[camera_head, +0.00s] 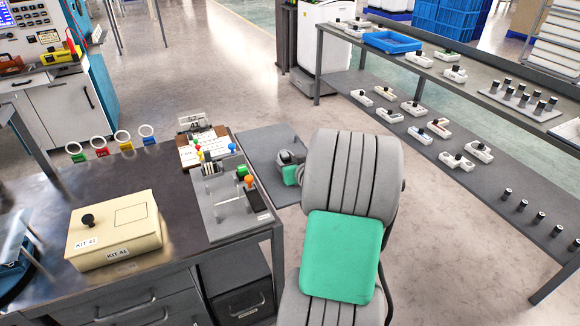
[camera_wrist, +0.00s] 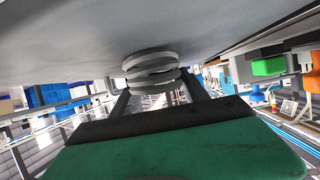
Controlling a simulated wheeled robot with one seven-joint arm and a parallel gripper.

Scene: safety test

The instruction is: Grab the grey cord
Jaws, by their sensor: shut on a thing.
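In the wrist view, my gripper (camera_wrist: 153,90) has a green body with a dark band, and its two dark fingers reach forward on either side of a stack of pale grey rings (camera_wrist: 152,66). The rings look like the coiled grey cord. My gripper is shut on it. The upper rings meet or overlap a large grey surface (camera_wrist: 75,45) above, and I cannot tell whether they are attached. In the head view, a small green and grey part beside the desk's right edge appears to be my gripper (camera_head: 289,168); the cord cannot be made out there.
A dark desk (camera_head: 40,205) holds a beige KIT 41 box (camera_head: 113,230) and a grey panel (camera_head: 222,212) with a green button (camera_head: 241,170) and an orange knob (camera_head: 249,181). A two-level rack (camera_head: 345,85) with small parts stands right. Open floor (camera_head: 235,70) lies beyond the desk.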

